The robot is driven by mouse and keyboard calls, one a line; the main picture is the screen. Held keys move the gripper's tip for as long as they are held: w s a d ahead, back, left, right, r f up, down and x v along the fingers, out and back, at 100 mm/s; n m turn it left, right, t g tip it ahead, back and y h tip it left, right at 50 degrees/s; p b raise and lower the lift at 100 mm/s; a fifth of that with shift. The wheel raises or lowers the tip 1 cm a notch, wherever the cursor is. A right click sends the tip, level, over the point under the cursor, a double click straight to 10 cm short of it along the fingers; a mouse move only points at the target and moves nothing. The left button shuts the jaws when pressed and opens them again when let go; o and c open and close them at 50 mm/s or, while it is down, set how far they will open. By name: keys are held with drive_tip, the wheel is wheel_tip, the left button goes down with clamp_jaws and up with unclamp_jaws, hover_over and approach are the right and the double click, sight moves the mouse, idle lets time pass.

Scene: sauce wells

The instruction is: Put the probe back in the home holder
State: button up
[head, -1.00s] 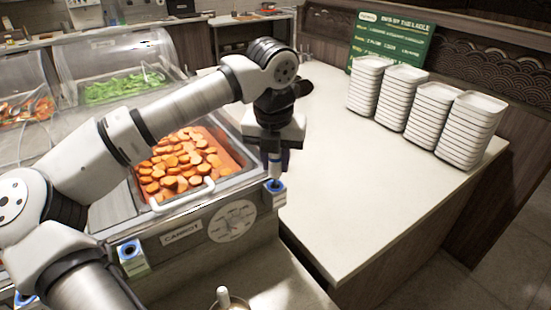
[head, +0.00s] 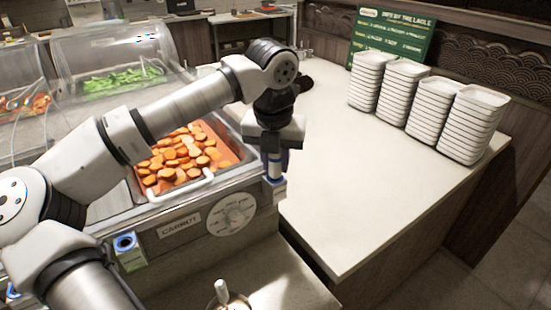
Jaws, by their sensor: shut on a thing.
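My gripper (head: 277,146) is at the right end of the carrot well, shut on the probe (head: 274,166). The probe is a slim, upright, white and blue stick, and its upper part is hidden by the gripper. Its lower end meets a small blue-topped holder (head: 274,189) on the front right corner of the counter. I cannot tell how deep it sits in it. Another blue-ringed holder (head: 125,244) with a green label is at the left end of the carrot panel and looks empty. The frames do not show which holder is home.
The carrot well (head: 240,165) has a white handle (head: 182,191) at its front. A clear hood (head: 110,55) covers greens at the left. Stacks of white dishes (head: 470,125) stand at the right of the bare counter (head: 345,190). A metal pot (head: 228,297) is below.

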drive_tip(key=o, duration=1.1)
